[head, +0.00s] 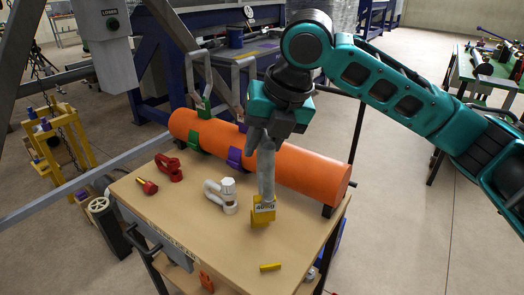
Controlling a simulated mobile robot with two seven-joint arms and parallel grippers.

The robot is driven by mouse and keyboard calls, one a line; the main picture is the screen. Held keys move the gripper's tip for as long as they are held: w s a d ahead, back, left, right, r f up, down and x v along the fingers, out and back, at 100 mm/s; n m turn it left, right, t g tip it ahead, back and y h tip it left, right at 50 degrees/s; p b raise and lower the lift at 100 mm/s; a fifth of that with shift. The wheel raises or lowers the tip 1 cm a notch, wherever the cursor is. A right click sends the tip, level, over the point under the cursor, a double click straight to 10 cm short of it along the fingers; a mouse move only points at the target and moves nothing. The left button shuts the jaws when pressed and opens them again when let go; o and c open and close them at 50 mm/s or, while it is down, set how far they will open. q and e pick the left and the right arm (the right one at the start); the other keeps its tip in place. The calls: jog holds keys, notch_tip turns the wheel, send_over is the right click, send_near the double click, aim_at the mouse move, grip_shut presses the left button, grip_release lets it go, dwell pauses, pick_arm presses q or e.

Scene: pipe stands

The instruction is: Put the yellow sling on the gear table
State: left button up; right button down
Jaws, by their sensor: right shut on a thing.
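The yellow sling has a grey strap and a yellow, labelled lower part (263,212). My right gripper (262,138) is shut on its upper grey end, and the sling hangs upright below. Its yellow end is over the wooden top of the gear table (180,222), at or just above the surface; I cannot tell if it touches. My gripper's fingers hide part of the grip. My left gripper is not in view.
An orange pipe (300,170) with a green sling (196,143) and a purple sling (234,157) lies behind. A red shackle (169,167), a white shackle (228,195), a red-tipped item (147,187) and a small yellow bar (270,267) lie on the table.

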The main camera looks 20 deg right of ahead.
jog(key=shift+f, duration=0.6)
jog(key=c, duration=0.9)
grip_release()
jog(key=shift+f, duration=0.1)
jog(key=p+v, duration=0.2)
jog(key=v, duration=1)
